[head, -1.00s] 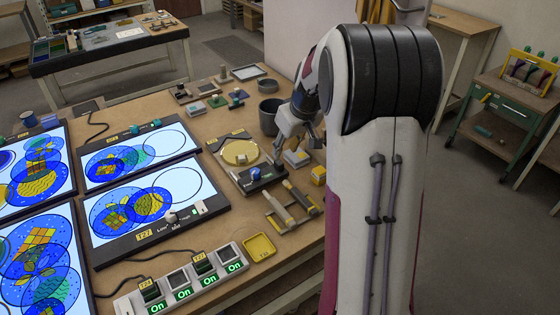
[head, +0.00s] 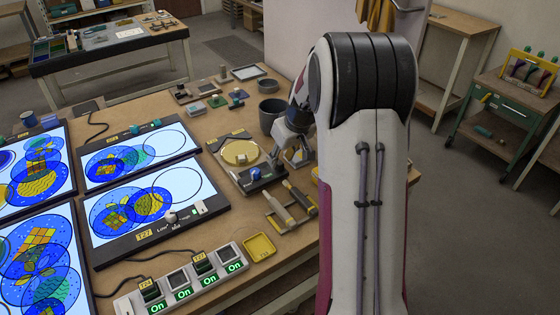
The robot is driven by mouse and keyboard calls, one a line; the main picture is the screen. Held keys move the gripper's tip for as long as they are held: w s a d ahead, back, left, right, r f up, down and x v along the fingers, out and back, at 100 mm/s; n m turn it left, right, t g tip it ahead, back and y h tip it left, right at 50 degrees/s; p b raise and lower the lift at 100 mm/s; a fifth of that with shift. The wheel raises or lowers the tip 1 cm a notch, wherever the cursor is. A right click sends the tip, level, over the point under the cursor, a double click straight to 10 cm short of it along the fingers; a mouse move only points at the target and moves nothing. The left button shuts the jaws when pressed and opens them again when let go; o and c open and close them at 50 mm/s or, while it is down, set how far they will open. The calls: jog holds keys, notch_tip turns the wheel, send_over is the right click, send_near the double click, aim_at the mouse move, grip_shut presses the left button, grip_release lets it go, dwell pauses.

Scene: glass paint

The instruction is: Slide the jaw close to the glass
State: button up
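A round yellow glass disc (head: 240,152) lies flat on a dark fixture (head: 222,141) in the middle of the bench. A jaw piece with a blue knob (head: 254,173) sits on the fixture's near side, just in front of the disc. Whether the jaw touches the glass is too small to tell. My gripper (head: 288,158) points down just right of the disc and jaw, its fingers apart and nothing seen between them. It looks clear of the blue knob. My arm hides part of the bench to its right.
Two tools with yellow and grey handles (head: 290,205) lie close in front of the fixture. A dark cup (head: 271,115) stands behind it. Lit panels (head: 185,186) with coloured discs fill the left. A switch strip (head: 182,281) and yellow tray (head: 259,246) are at the front.

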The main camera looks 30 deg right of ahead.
jog(key=shift+x, duration=1.3)
grip_shut()
